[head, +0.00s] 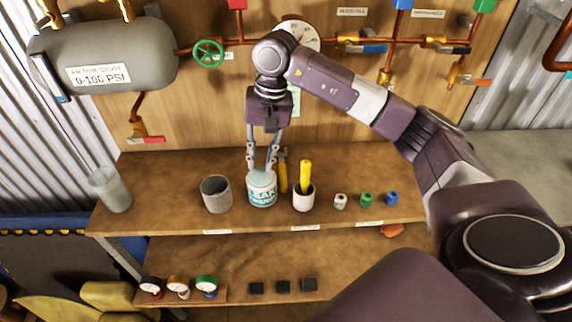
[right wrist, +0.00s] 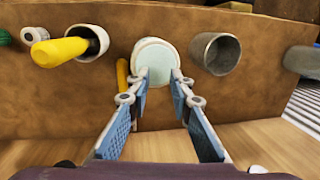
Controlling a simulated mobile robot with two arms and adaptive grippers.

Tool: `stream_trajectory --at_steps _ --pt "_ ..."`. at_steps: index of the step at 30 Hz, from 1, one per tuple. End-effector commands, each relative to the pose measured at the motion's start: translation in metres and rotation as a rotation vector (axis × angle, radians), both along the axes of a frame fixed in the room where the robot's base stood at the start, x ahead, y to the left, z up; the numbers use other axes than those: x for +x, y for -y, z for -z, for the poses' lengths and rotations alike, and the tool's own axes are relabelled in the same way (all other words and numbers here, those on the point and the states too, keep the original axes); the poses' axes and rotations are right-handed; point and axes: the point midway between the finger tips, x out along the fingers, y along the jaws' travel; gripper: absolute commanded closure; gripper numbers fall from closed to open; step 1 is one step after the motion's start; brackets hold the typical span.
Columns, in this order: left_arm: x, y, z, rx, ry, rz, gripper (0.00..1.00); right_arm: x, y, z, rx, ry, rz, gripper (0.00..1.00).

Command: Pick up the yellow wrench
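My right gripper (head: 260,166) points down above the shelf, at the white and teal labelled can (head: 262,190). Its two blue-padded fingers are apart, and the right wrist view shows their tips (right wrist: 161,76) overlapping the lower edge of the can's lid (right wrist: 154,55). I cannot tell whether they touch it. A yellow handle (head: 305,176) stands in a white cup (head: 304,200) right of the can; it also shows in the right wrist view (right wrist: 60,50). A second yellow-handled tool (head: 283,176) is just behind the can, partly hidden. Which one is the wrench is unclear. My left gripper is out of view.
A grey cup (head: 216,194) stands left of the can, and a clear glass (head: 111,190) at the far left. Small white, green and blue pieces (head: 366,199) sit on the right. Several gauges (head: 179,287) are on the lower shelf. Copper pipes and valves (head: 208,53) line the wall.

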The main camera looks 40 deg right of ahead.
Motion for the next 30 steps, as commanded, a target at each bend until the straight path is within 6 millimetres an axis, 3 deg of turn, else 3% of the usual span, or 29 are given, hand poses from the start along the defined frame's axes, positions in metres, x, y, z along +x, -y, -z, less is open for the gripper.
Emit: stream_trajectory --at_steps 1,3,6,15,23,30 --pt "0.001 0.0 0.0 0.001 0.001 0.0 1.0 -0.001 0.023 -0.007 -0.065 -0.007 -0.008 0.8" --pt "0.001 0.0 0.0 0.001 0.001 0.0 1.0 -0.003 0.043 -0.012 -0.128 -0.022 -0.017 0.8" --pt "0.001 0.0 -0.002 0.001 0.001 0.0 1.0 -0.007 0.057 -0.012 -0.17 -0.038 -0.023 0.8" --pt "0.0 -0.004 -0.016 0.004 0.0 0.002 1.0 -0.008 0.058 0.032 -0.174 -0.042 -0.025 0.8" --pt "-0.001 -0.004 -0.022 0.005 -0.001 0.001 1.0 -0.008 0.058 0.054 -0.172 -0.042 -0.024 0.8" --pt "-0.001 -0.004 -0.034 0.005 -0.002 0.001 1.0 -0.008 0.057 0.092 -0.169 -0.042 -0.023 0.8"
